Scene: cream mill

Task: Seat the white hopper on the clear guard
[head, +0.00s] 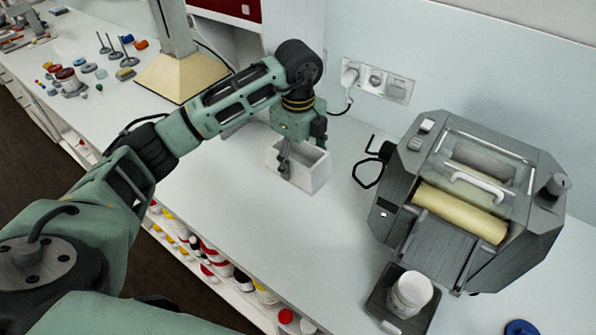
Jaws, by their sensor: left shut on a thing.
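The white hopper (312,178) is an open-topped box at the middle of the counter. My left gripper (285,163) points down at it and is shut on its near left wall. I cannot tell whether the hopper rests on the counter or is just above it. The clear guard (485,172) lies on top of the grey mill (408,165) at the right, over the rollers, with a white handle across it. Nothing stands on the guard. My right gripper is not in view.
A white jar (410,292) stands on a dark tray under the mill's front apron. A wall socket panel (377,81) with a plugged cable is behind. A beige hood (182,77) and small tools are at the left. The counter between hopper and mill is mostly clear.

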